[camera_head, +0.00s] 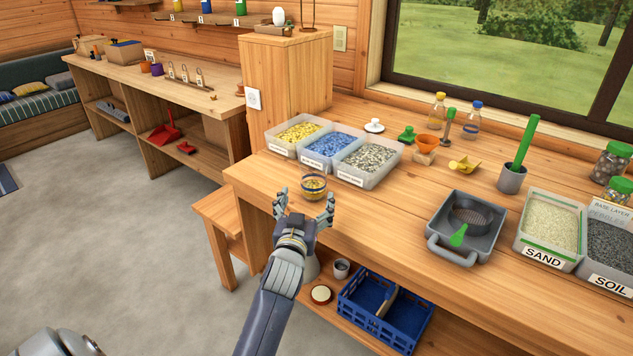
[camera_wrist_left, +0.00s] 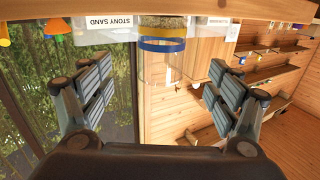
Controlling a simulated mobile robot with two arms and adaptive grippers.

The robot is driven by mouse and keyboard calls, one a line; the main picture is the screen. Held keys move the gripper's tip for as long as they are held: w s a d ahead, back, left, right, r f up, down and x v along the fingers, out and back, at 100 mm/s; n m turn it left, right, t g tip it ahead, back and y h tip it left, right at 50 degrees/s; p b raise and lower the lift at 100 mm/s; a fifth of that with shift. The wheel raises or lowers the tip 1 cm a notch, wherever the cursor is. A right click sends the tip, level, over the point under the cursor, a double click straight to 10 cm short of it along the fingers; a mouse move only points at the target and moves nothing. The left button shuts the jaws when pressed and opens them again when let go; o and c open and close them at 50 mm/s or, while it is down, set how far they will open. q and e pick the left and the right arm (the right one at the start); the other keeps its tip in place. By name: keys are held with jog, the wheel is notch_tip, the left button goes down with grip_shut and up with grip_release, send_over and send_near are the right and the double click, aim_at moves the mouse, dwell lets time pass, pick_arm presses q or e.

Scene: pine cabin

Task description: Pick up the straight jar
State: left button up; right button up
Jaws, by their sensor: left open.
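The straight jar (camera_head: 313,188) is a small clear glass jar with a blue band, a yellow band and some grainy filling at its bottom. It stands on the wooden worktop near the front edge, before the labelled tubs. My left gripper (camera_head: 306,208) is open just in front of it, its fingers spread to either side. In the left wrist view, which is upside down, the jar (camera_wrist_left: 162,45) is centred at the top, beyond the open fingers (camera_wrist_left: 159,92). No finger visibly touches it. My right gripper is not in view.
Tubs of yellow, blue and grey gravel (camera_head: 366,160) stand close behind the jar. A grey tray with a sieve (camera_head: 466,252) and the sand tub (camera_head: 552,264) lie to the right. The worktop between jar and tray is clear. A blue crate (camera_head: 384,346) sits on the shelf below.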

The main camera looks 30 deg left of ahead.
aim_at(311, 187)
pick_arm(q)
jog(key=x, duration=0.4)
jog(key=shift+w+a+r, duration=0.1)
jog(key=shift+w, duration=0.1)
jog(key=shift+w+a, duration=0.2)
jog(key=shift+w, duration=0.2)
jog(key=x, duration=0.4)
jog(key=shift+s+f, duration=0.1)
jog(key=shift+f, duration=0.25)
jog(key=shift+w+a, duration=0.25)
jog(key=shift+w, duration=0.2)
jog(key=c, duration=1.4)
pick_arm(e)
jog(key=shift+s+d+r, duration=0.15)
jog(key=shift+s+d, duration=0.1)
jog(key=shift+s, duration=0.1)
